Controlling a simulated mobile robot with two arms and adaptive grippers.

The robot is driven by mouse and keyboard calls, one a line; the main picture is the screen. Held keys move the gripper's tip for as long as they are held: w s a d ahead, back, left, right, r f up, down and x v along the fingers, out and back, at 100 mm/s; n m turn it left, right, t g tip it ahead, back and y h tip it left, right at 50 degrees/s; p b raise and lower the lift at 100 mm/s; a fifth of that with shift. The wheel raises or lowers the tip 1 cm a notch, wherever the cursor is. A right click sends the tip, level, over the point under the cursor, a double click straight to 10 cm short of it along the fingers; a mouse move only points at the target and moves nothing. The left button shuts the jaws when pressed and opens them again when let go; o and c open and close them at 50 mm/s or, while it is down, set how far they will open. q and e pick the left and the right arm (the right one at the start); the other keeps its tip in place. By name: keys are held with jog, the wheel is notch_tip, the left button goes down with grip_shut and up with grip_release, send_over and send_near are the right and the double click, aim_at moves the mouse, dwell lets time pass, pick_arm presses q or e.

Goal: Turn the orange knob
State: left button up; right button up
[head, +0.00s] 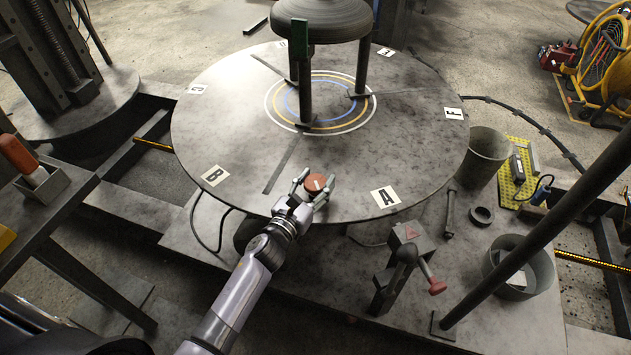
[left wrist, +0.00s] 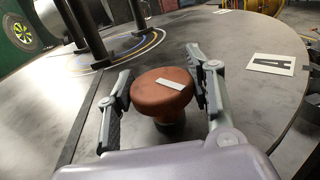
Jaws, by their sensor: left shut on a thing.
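The orange knob (head: 315,184) is a round orange-red cap with a white mark on top, on a short dark stem. It stands near the front edge of the large round metal table (head: 400,145), between the B and A labels. In the left wrist view the knob (left wrist: 160,92) sits upright between the two fingers, its white mark slanting slightly. My left gripper (head: 317,180) reaches in from the front and is shut on the knob, one finger on each side. My right gripper is not in view.
In front of the table is a grey box with a red-handled lever (head: 410,240). A slanted dark pole (head: 545,230), a bucket (head: 483,157) and a basin (head: 520,268) stand to the right.

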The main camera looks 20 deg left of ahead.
pick_arm(q)
jog(key=c, duration=0.3)
jog(key=shift+m+h, duration=0.3)
jog(key=shift+h, duration=0.2)
jog(key=shift+c, duration=0.2)
jog(key=shift+a+m+h, duration=0.1)
jog(key=shift+m+h, duration=0.4)
jog(key=shift+h, duration=0.1)
jog(key=shift+f+m+g+h+b, duration=0.15)
jog(key=shift+m+g+h+b, duration=0.45)
jog(key=shift+h, duration=0.5)
jog(key=m+g+h+b, duration=0.3)
jog(key=h+b, duration=0.1)
jog(key=shift+f+m, duration=0.15)
jog(key=shift+m, duration=0.15)
jog(key=shift+m+g+h+b, duration=0.4)
jog(key=shift+g+h+b, duration=0.25)
jog(key=shift+b, duration=0.45)
jog(key=shift+r+h, duration=0.25)
